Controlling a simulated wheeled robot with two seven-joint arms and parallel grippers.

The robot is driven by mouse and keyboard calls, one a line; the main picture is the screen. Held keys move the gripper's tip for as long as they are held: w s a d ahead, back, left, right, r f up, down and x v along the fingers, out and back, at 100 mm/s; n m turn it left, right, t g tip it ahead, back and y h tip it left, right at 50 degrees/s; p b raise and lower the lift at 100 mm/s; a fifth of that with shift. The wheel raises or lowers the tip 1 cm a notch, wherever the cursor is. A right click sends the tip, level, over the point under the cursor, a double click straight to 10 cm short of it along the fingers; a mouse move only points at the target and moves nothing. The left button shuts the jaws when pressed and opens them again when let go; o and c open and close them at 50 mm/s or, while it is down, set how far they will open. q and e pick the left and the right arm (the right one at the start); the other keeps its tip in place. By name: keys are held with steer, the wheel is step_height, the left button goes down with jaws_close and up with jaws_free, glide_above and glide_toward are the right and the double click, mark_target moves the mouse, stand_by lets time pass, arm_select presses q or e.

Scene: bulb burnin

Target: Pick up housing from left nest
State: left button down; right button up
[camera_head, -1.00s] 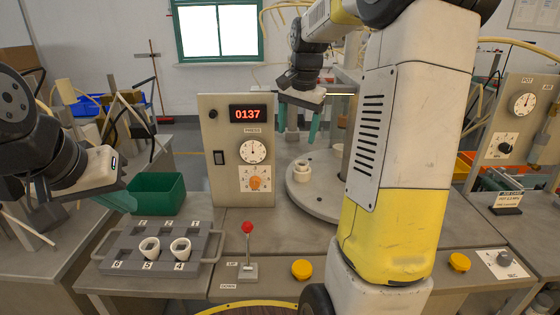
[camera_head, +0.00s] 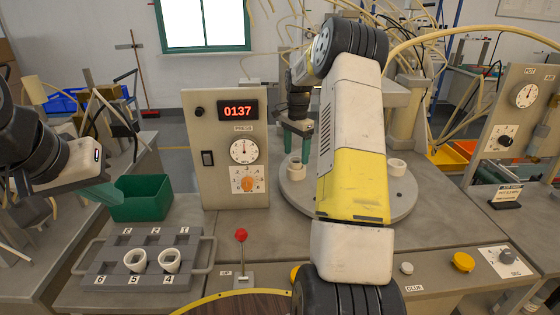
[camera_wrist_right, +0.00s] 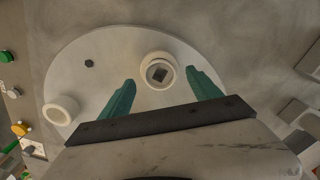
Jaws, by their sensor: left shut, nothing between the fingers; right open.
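A white ring-shaped housing (camera_head: 296,169) stands at the left of the round grey turntable (camera_head: 370,206). In the right wrist view the housing (camera_wrist_right: 158,56) shows a dark square part inside its bore. My right gripper (camera_head: 298,142) is open, its green fingers pointing down above the housing. In the right wrist view the fingertips (camera_wrist_right: 161,80) lie to either side of the housing, which is not gripped. A second white ring (camera_head: 396,167) sits at the turntable's right. My left gripper (camera_head: 105,196) is shut and empty, near the green bin.
A grey tray (camera_head: 193,243) with two white housings stands front left. A green bin (camera_head: 143,198) is behind it. The press panel (camera_head: 226,165) reads 0137, and a red-knobbed lever (camera_head: 241,237) stands before it. My right arm hides part of the turntable.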

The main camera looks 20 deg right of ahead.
step_height(320, 180, down, 2)
steer(key=shift+f, duration=0.1)
steer(key=c, duration=1.4)
